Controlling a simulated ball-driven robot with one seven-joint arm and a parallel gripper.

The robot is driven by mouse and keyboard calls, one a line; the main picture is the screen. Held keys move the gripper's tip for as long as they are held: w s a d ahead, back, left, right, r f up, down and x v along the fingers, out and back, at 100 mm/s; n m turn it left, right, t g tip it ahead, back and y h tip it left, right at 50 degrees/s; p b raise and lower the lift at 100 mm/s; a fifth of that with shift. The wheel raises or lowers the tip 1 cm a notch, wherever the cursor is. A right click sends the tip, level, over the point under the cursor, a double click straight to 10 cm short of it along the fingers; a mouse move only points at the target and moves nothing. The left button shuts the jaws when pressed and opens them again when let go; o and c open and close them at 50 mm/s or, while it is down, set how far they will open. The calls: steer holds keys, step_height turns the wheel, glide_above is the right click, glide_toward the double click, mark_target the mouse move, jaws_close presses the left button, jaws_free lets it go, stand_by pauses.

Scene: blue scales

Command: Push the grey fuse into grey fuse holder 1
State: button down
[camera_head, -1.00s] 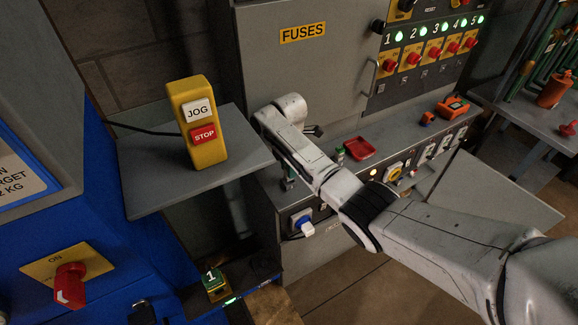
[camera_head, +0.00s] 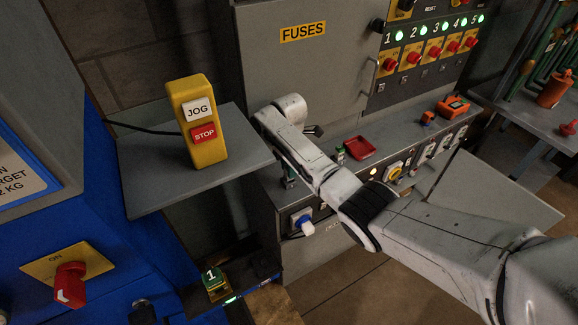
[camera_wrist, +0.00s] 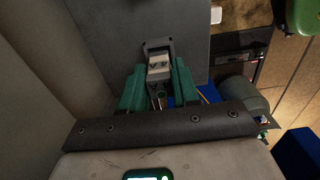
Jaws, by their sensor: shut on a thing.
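In the wrist view my gripper (camera_wrist: 158,78) has two green fingers shut on a small grey block with a pale marked face, which I take to be the grey fuse (camera_wrist: 158,64). A dark grey frame rises around its far end; I cannot tell whether this is part of the fuse or a holder. A flat grey surface (camera_wrist: 190,35) lies beyond it. In the head view my arm reaches to the grey cabinet ledge, and its own links hide the fingertips and the fuse. Grey fuse holder 1 cannot be made out for certain.
A grey shelf (camera_head: 140,195) with a yellow JOG/STOP box (camera_head: 197,120) stands left of my arm. The FUSES cabinet (camera_head: 300,70) is behind it. A red tray (camera_head: 360,148) and an orange device (camera_head: 452,106) lie on the ledge to the right.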

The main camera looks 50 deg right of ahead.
steer(key=shift+f+b, duration=0.8)
steer(key=shift+f, duration=0.3)
steer(key=c, duration=0.8)
jaws_free()
steer(key=shift+o, duration=0.2)
step_height(320, 180, up, 11)
steer(key=shift+f, duration=0.1)
